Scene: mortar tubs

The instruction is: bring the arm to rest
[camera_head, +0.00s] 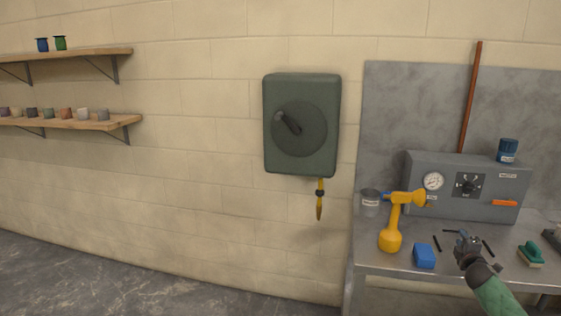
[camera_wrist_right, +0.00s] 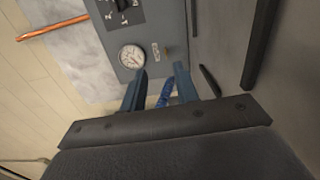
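My right gripper (camera_head: 467,246) is over the grey workbench (camera_head: 385,262) in the head view, its green arm coming in from the lower right. In the right wrist view its two fingers (camera_wrist_right: 160,92) stand apart, so it is open. A small blue thing (camera_wrist_right: 165,93) shows between or beyond the fingers; I cannot tell its distance, and nothing is seen gripped. My left gripper and arm are not in view.
A yellow tool (camera_head: 391,238), a blue block (camera_head: 424,256) and a green-topped brush (camera_head: 531,254) are on the bench near the gripper. Behind stands a grey gauge box (camera_head: 465,205). A dark green box (camera_head: 302,92) hangs on the wall. Floor at left is clear.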

